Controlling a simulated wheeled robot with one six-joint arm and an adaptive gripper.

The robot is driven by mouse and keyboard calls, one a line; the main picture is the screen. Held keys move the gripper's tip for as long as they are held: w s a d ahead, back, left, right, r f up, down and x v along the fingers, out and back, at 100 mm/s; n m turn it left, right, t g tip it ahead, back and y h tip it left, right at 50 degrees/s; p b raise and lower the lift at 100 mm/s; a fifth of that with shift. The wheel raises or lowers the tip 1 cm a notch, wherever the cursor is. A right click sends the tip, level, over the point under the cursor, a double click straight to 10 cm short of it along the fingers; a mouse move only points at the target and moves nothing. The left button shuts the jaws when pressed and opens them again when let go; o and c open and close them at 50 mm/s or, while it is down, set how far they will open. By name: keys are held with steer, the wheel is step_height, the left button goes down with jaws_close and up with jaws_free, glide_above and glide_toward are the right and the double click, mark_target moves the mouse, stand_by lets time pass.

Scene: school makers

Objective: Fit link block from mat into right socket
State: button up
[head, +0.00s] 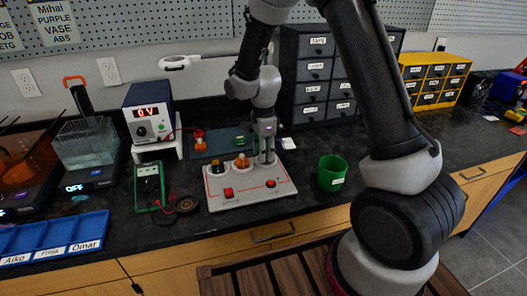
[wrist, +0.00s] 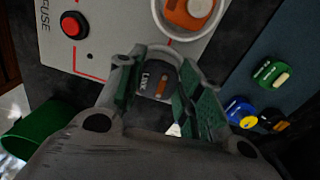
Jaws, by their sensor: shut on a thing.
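A dark grey link block (wrist: 152,84) with a "LINK" label and an orange bar sits between my gripper's green-padded fingers in the wrist view. My gripper (wrist: 160,95) is shut on it, pointing down over the right end of the light grey socket board (head: 225,198). The pale rim of the right socket (wrist: 165,52) shows just beyond the block; how deep the block sits is hidden. The middle socket holds an orange block (wrist: 190,12). The left socket holds a dark block (head: 218,166). In the head view my gripper (head: 266,156) hides the link block.
A green cup (head: 332,173) stands right of the board. A multimeter (head: 149,187) and power supply (head: 148,112) stand left.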

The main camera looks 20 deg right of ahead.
steer(key=shift+f, duration=0.55)
steer(key=o, duration=0.6)
step_height(320, 180, up, 11)
stand_by(0.9)
